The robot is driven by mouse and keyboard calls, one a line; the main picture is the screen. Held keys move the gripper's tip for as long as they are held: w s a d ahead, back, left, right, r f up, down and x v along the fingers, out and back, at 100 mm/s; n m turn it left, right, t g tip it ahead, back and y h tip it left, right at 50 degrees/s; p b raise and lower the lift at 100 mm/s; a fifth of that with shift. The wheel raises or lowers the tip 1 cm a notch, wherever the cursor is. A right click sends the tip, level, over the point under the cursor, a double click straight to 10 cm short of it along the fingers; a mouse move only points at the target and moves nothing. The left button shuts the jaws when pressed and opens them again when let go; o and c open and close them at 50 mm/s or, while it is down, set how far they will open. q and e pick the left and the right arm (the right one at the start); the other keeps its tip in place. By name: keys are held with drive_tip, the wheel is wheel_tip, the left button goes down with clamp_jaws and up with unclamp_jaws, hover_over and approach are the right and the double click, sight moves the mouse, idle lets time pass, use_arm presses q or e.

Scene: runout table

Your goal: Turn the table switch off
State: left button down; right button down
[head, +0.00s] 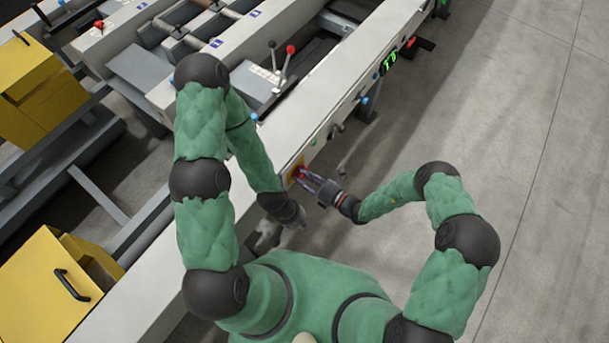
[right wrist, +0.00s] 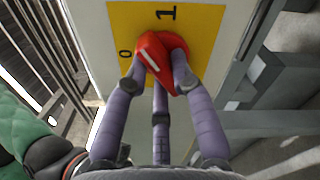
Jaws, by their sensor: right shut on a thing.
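The table switch is a red rotary knob (right wrist: 162,60) on a yellow plate (right wrist: 202,22) marked 0 and 1. The white line on the knob points up and left, between the two marks in the right wrist view. In the head view the yellow plate (head: 294,168) sits on the table's side face. My right gripper (right wrist: 165,82) is shut on the knob, its purple fingers on both sides of it; it also shows in the head view (head: 305,177). My left gripper (head: 276,236) hangs lower beside the table, partly hidden by my arm; its finger opening is unclear.
The long pale table (head: 340,80) runs diagonally, with levers (head: 284,66) on top and several buttons along its side. Yellow boxes (head: 45,285) stand at the left. The grey floor (head: 520,110) at the right is clear.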

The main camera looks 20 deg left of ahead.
drive_tip(key=n, duration=1.1)
drive_tip(key=shift+s+f, duration=0.15)
drive_tip(key=shift+f, duration=0.1)
idle(0.3)
drive_tip(key=c, duration=1)
unclamp_jaws()
drive_tip(key=shift+c, duration=0.2)
drive_tip(key=v, duration=1.2)
